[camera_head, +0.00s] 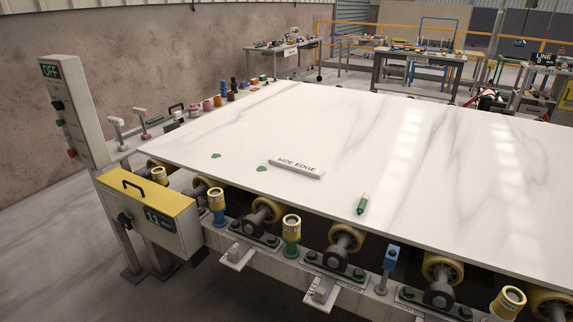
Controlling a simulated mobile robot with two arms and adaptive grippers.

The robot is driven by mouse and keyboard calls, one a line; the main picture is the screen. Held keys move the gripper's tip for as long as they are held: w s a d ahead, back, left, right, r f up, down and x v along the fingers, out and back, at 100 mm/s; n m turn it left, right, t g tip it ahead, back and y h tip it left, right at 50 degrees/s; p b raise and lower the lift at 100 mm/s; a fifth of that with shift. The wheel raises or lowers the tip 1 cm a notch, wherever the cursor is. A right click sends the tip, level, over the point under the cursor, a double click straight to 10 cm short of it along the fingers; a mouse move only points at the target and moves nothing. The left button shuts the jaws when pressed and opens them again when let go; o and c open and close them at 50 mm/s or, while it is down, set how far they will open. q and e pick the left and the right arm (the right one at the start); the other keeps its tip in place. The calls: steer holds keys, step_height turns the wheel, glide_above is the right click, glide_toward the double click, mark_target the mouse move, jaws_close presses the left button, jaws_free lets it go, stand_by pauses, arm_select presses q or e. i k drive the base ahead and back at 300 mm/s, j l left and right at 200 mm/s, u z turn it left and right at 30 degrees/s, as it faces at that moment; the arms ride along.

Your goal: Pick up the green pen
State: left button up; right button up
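The green pen (361,205) lies on the white stone slab (330,125), near the slab's front edge and right of the picture's middle. It has a green body and a paler tip at its upper end. Nothing covers it. Neither of my grippers shows in the head view.
A white block marked "SIDE EDGE" (297,167) and two small green pieces (262,168) lie left of the pen. Yellow rollers (347,237) and cups (291,228) line the frame below the front edge. A control post (75,110) stands at left. The slab around the pen is clear.

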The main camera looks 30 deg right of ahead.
mark_target(360, 210)
steer(key=z, duration=1.6)
